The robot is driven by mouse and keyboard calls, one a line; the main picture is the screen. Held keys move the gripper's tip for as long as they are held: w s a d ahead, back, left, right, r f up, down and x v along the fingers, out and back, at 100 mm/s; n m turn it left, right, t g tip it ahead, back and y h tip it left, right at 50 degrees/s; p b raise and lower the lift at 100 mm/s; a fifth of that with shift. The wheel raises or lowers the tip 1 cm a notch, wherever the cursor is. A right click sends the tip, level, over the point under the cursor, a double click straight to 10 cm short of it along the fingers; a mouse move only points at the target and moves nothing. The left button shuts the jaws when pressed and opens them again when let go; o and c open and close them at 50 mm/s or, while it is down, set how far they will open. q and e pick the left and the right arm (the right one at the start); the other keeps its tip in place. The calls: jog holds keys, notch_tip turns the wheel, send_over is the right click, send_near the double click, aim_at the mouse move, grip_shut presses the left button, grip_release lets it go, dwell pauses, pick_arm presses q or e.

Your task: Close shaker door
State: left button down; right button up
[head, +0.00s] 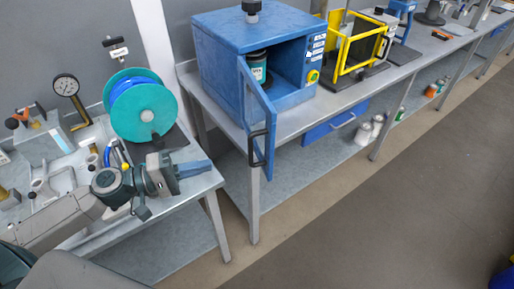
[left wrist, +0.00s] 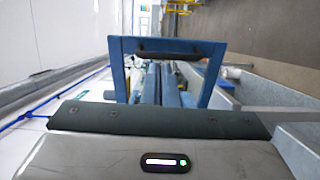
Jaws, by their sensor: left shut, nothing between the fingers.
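The blue shaker (head: 225,60) stands on the metal bench, with a dark jar (head: 257,68) inside it. Its blue-framed door (head: 258,105) stands wide open, swung out past the bench's front edge, with a black handle (head: 258,147) on it. In the left wrist view the door frame (left wrist: 120,70) and its dark handle (left wrist: 168,47) show ahead of the fingers. My left gripper (head: 208,167) is shut and empty, to the left of the door and apart from it in the head view. Its fingers (left wrist: 160,85) point toward the door in the wrist view. My right gripper is not in view.
A yellow-framed machine (head: 350,45) stands right of the shaker. The floor (head: 370,220) in front of the benches is clear.

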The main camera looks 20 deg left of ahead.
pick_arm(q)
jog(key=p, duration=0.1)
send_near(270, 146)
jog(key=shift+n, duration=0.3)
jog(key=p+x, duration=0.1)
jog(key=x, duration=0.4)
jog(key=shift+w+d+p, duration=0.2)
jog(key=shift+d+p, duration=0.1)
jog(key=shift+p, duration=0.1)
jog(key=shift+w+d+f, duration=0.1)
jog(key=shift+w+d, duration=0.25)
jog(key=shift+d, duration=0.1)
dwell(0.3)
